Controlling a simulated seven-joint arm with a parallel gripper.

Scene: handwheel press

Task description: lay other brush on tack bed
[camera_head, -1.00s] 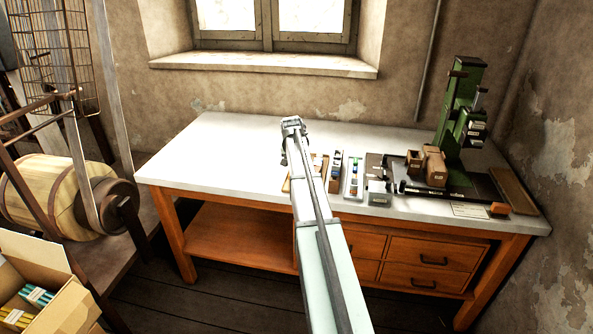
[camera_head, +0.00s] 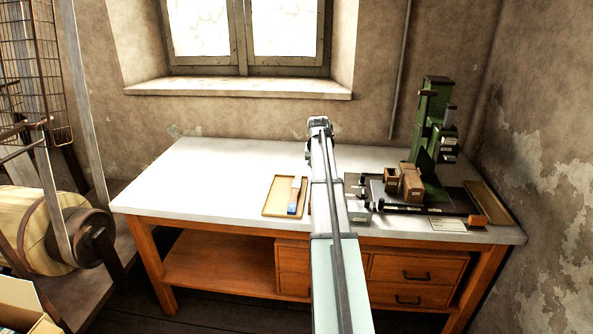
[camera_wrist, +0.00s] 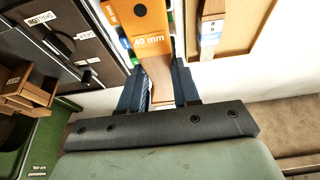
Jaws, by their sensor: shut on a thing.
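In the wrist view a brush (camera_wrist: 140,25) with an orange face marked "40 mm" and a plain wooden part sits between my gripper's fingers (camera_wrist: 158,90). They are shut on its wooden part. In the head view my gripper (camera_head: 319,122) is at the far end of my arm, and the held brush cannot be made out. A shallow tan tray (camera_head: 272,208), apparently the tack bed, lies on the bench left of my arm. A second wooden brush (camera_head: 297,188) with a blue end lies on it. In the wrist view this tray (camera_wrist: 245,42) and brush (camera_wrist: 212,28) lie right of the held brush.
The green press (camera_head: 433,130) with brown wooden blocks (camera_head: 410,184) stands at the right of the white bench (camera_head: 210,180). Coloured strips (camera_wrist: 127,47) show beside the held brush in the wrist view. The left of the bench is clear.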

